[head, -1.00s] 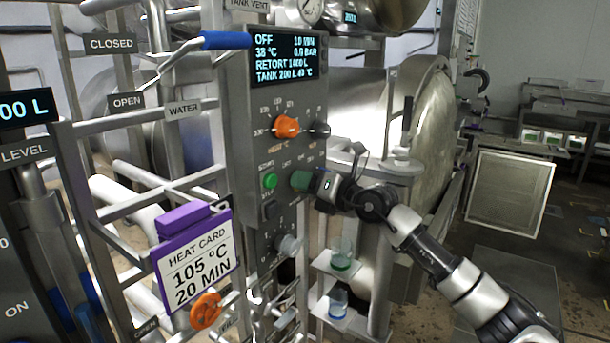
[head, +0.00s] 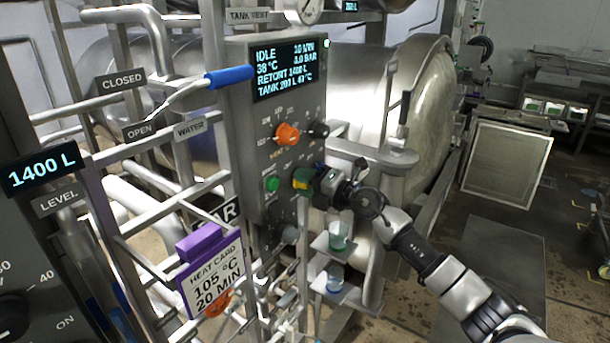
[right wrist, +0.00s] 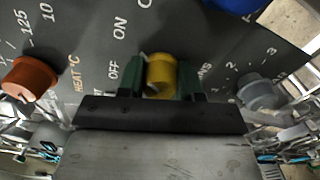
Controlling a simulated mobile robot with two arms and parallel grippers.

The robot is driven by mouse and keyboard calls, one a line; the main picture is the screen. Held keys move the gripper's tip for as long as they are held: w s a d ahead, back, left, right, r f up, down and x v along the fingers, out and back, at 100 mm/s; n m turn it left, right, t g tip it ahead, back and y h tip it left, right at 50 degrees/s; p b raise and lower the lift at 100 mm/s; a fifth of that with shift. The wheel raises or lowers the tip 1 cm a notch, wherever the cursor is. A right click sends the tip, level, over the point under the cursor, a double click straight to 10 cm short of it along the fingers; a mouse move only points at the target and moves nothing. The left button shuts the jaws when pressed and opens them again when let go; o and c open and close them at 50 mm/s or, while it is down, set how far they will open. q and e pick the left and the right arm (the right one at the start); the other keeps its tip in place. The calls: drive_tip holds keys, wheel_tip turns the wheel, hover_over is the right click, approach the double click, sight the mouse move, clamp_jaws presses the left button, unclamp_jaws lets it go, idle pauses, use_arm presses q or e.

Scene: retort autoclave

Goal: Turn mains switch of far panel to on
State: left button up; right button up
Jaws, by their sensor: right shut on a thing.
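The far panel (head: 250,120) is a grey box with a lit display (head: 289,69) reading IDLE, 38 °C, 10 MIN, 0.0 BAR. The mains switch is a yellow knob (right wrist: 160,75), with OFF and ON printed beside it in the right wrist view. My right gripper (head: 303,180), with green fingertips, is shut on the knob. The fingertips sit on both sides of it and the wrist is rolled. The gripper hides part of the knob, and its exact pointer direction cannot be told. My left gripper is not in view.
An orange heat knob (head: 287,134) and a dark knob (head: 318,130) sit above, a green button (head: 271,184) to the left, a grey knob (head: 289,234) below. A heat card (head: 212,278) hangs on the pipe frame. A shelf with beakers (head: 338,236) stands close under my right arm.

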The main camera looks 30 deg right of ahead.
idle(0.4)
drive_tip(key=o, duration=0.9)
drive_tip(key=shift+d, duration=0.1)
drive_tip(key=shift+s, duration=0.1)
drive_tip(key=shift+s+d+f, duration=0.1)
drive_tip(key=shift+s+d, duration=0.05)
drive_tip(key=shift+s, duration=0.1)
drive_tip(key=shift+b+v, duration=2.3)
drive_tip(key=shift+v, duration=2.7)
